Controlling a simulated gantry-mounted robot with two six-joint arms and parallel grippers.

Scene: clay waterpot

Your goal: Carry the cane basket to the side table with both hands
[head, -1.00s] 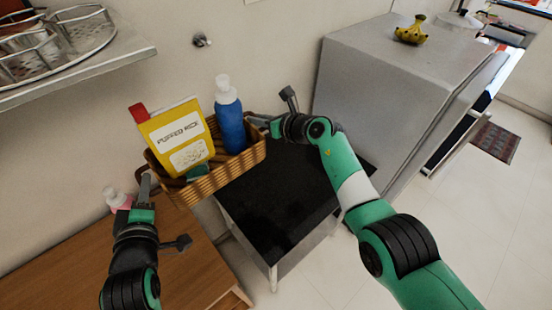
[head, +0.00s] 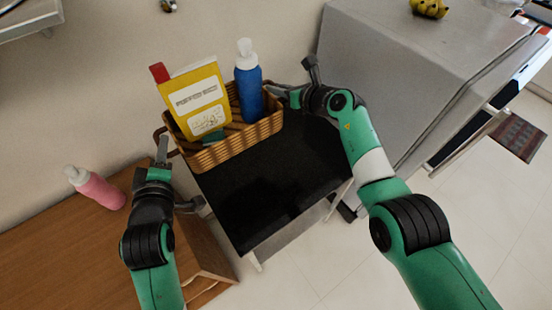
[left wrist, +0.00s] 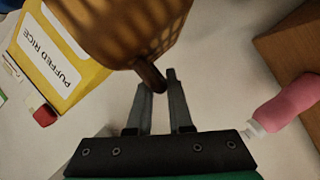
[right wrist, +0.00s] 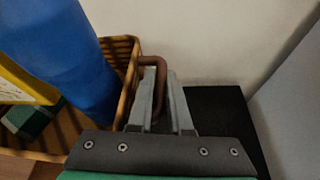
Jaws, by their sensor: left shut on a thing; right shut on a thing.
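The cane basket (head: 236,143) is over the back part of the black-topped side table (head: 262,192) in the head view. I cannot tell whether it touches the top. It holds a yellow puffed rice pack (head: 198,97), a blue bottle (head: 249,92) and a small green item (head: 210,137). My left gripper (head: 163,148) is shut on the basket's left handle, a brown loop also seen in the left wrist view (left wrist: 150,75). My right gripper (head: 279,92) is shut on the right handle, which shows in the right wrist view (right wrist: 157,63).
A wooden table (head: 75,238) with a pink bottle (head: 97,188) stands at the left, beside the side table. A grey fridge-like cabinet (head: 405,75) rises close on the right. The wall is right behind the basket. The front of the black top is clear.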

